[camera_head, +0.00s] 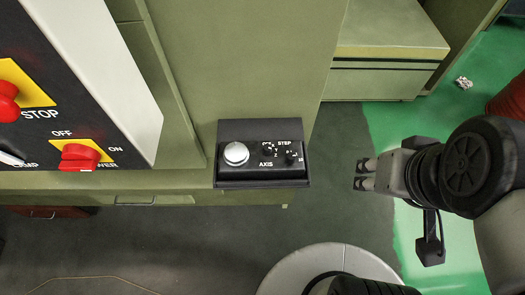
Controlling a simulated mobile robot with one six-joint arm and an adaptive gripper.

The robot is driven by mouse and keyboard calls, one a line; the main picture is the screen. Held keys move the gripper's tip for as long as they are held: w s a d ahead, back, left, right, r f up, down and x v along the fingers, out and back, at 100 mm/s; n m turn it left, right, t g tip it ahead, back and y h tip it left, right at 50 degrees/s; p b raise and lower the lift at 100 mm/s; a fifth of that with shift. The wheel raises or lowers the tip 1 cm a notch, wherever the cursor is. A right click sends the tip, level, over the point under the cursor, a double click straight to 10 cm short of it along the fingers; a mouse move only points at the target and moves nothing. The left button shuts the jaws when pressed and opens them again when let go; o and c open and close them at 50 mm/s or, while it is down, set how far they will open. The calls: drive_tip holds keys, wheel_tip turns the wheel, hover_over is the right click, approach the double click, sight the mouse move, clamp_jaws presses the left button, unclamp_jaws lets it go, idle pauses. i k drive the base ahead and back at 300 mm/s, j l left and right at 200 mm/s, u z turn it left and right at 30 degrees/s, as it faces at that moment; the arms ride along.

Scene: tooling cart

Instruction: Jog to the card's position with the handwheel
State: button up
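The handwheel (236,153) is a round silver knob on the left of a small black pendant box (261,173). The box sits at the front edge of the green cabinet. Right of the wheel are two small dark selector knobs, the axis selector (267,152) and the step selector (291,158); their settings are too small to read. My gripper (362,175) is right of the box, apart from it, pointing left. Its two fingers show a gap with nothing between them. No card with a position on it can be made out.
At the left, a panel carries a red stop button (8,101) and a red power switch (80,157). A green cabinet (385,75) stands at the back right. Crumpled debris (463,82) lies on the floor. Open space lies between my gripper and the box.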

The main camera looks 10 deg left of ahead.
sight(235, 154)
drive_tip(key=j+u, duration=0.2)
drive_tip(key=u, duration=0.25)
drive_tip(key=k+j+u, duration=0.1)
drive_tip(key=j+u, duration=0.15)
drive_tip(key=u, duration=0.25)
